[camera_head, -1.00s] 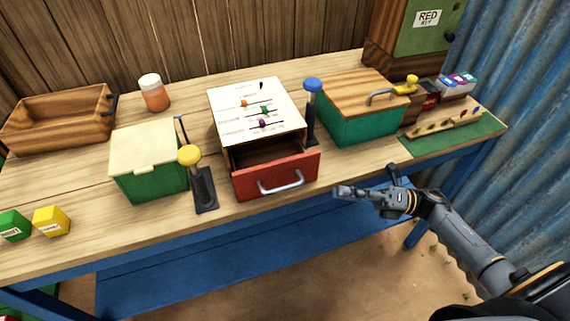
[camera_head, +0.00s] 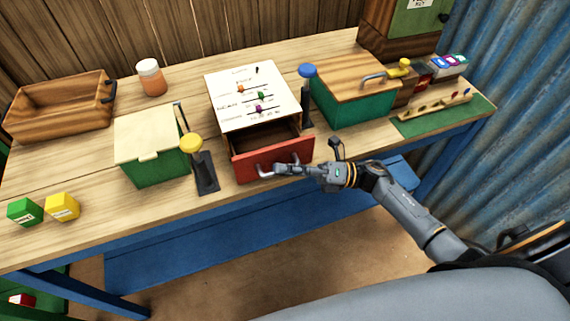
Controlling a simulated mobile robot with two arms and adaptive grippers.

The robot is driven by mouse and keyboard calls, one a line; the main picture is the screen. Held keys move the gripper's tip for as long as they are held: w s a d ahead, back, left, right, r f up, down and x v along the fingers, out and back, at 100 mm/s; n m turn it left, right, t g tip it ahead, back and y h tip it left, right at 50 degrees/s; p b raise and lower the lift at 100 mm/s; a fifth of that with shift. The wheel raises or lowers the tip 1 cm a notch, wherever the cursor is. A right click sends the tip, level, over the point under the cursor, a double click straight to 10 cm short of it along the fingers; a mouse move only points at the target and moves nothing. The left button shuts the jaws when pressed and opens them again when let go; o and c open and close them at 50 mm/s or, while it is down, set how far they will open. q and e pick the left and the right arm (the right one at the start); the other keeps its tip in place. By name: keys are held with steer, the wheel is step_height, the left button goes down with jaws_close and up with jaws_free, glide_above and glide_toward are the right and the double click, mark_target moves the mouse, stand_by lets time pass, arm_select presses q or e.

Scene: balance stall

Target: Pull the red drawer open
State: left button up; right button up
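The red drawer (camera_head: 246,165) is partly open in the white-topped box (camera_head: 226,98), and its dark inside shows behind the red front. Its silver handle (camera_head: 264,172) is on the front, its right part covered by my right gripper (camera_head: 281,170). My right gripper lies in front of the drawer at the handle, its arm coming in from the right. Whether its fingers are closed around the handle or only beside it I cannot tell. My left gripper is not in view.
A yellow-knobbed lever (camera_head: 205,172) and a green box (camera_head: 148,150) stand left of the drawer. A blue-knobbed lever (camera_head: 306,98) and a green box with wooden lid (camera_head: 352,100) stand right. Yellow and green cubes lie at the front left. The space before the table is open.

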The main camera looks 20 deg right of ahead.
steer(key=shift+a, duration=0.1)
jaws_close()
steer(key=s+p, duration=0.1)
steer(key=s, duration=0.7)
steer(key=shift+s, duration=0.2)
jaws_free()
steer(key=shift+d, duration=0.2)
